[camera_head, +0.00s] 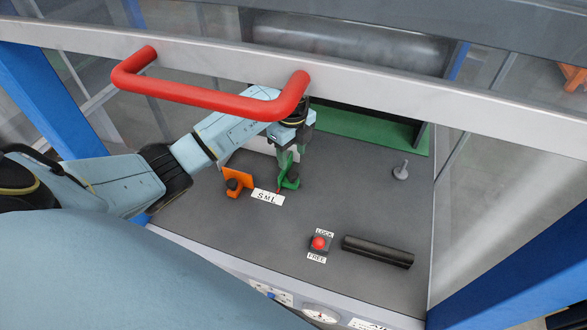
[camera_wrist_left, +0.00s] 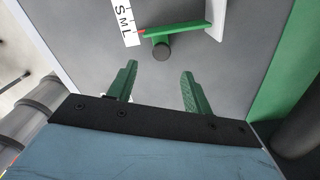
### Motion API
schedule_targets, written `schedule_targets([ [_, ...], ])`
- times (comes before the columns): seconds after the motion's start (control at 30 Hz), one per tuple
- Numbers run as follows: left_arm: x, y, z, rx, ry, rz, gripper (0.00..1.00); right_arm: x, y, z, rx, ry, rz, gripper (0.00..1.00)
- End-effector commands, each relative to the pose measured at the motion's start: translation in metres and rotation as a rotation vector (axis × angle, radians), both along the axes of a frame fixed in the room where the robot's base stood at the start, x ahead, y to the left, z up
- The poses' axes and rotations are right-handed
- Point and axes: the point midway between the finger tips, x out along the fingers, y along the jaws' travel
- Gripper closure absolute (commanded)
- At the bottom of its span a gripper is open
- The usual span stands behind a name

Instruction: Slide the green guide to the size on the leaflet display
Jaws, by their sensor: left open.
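The green guide (camera_head: 290,180) stands on the grey deck beside the white S M L scale label (camera_head: 266,196). In the left wrist view it is a green bar (camera_wrist_left: 180,30) with a black knob (camera_wrist_left: 161,50). Its red tip lies near the L. My left gripper (camera_head: 286,158) is over the guide in the head view. In the left wrist view its green fingers (camera_wrist_left: 158,82) are apart, with nothing between them; the knob is beyond the fingertips. No readable leaflet display shows. My right gripper is not in view.
An orange guide (camera_head: 237,182) stands left of the label. A red-topped LOCK/FREE control (camera_head: 319,242), a black bar (camera_head: 378,252) and a grey peg (camera_head: 401,171) are on the deck. A red handle (camera_head: 210,97) on a pale frame crosses above my left arm. A dial (camera_head: 320,313) is at the front edge.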

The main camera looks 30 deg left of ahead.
Motion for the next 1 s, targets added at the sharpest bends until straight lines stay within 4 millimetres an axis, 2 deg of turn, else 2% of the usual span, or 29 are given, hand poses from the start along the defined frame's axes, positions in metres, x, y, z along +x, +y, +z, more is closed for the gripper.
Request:
schedule_targets([
  [0.03,-0.001,0.0,-0.013,-0.001,0.004,0.002,0.5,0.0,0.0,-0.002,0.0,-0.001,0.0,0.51],
  [0.1,-0.001,0.0,-0.028,-0.001,0.004,0.001,0.5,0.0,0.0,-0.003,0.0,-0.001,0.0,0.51],
  [0.33,0.0,0.0,-0.062,0.0,0.0,0.001,0.5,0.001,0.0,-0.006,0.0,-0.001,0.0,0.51],
  [0.5,0.0,0.0,-0.071,0.0,-0.001,0.001,0.5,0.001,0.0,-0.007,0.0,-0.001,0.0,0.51],
  [0.77,0.0,0.0,-0.072,0.0,-0.001,0.0,0.5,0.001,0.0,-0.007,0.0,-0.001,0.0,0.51],
  [1.0,0.0,0.0,-0.072,0.001,-0.001,0.0,0.78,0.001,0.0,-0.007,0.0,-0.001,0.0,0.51],
])
